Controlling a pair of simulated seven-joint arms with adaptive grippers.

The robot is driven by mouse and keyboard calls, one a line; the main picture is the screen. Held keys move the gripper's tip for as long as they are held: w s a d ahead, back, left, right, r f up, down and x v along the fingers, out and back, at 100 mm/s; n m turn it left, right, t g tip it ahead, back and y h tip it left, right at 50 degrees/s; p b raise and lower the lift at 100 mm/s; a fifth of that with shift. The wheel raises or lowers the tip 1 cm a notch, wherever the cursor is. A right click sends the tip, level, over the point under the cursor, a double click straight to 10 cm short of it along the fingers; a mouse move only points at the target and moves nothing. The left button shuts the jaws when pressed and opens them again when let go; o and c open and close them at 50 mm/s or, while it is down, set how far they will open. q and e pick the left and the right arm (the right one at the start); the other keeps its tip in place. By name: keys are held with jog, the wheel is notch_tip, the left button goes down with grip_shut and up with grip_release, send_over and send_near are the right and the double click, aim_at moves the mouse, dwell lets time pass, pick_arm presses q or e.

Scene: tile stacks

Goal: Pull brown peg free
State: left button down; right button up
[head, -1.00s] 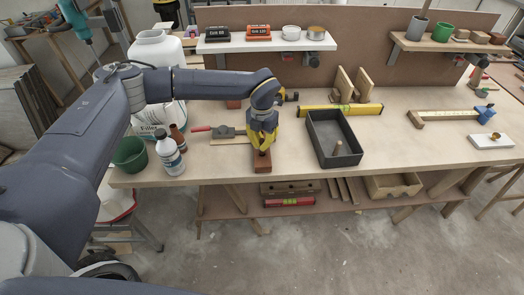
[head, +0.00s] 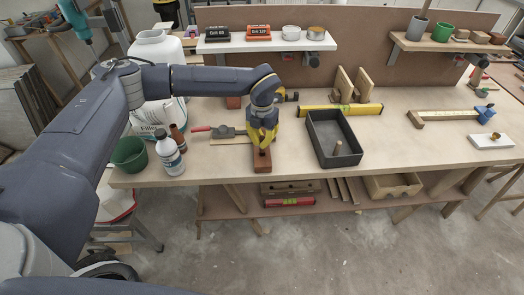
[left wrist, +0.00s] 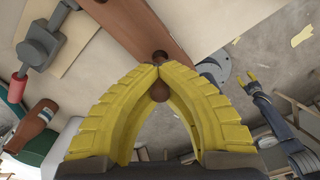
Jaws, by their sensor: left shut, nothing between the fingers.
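A reddish-brown wooden block (head: 262,163) lies near the front edge of the workbench. It also shows in the left wrist view (left wrist: 130,22). My left gripper (head: 262,150) points down over this block. In the left wrist view its yellow fingertips (left wrist: 158,66) meet, with nothing gripped between them. The brown peg (left wrist: 160,56) shows just past the fingertips at the block, and a rounded brown part shows in the gap between the fingers. The fingers partly hide it. My right gripper (left wrist: 256,78) is small at the right of the left wrist view, its fingers apart.
A trowel (head: 224,131), a white bottle (head: 168,155) and a green pot (head: 130,154) are to the left. A yellow level (head: 342,109) lies behind.

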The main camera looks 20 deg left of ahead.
pick_arm(q)
jog(key=shift+r, duration=2.6)
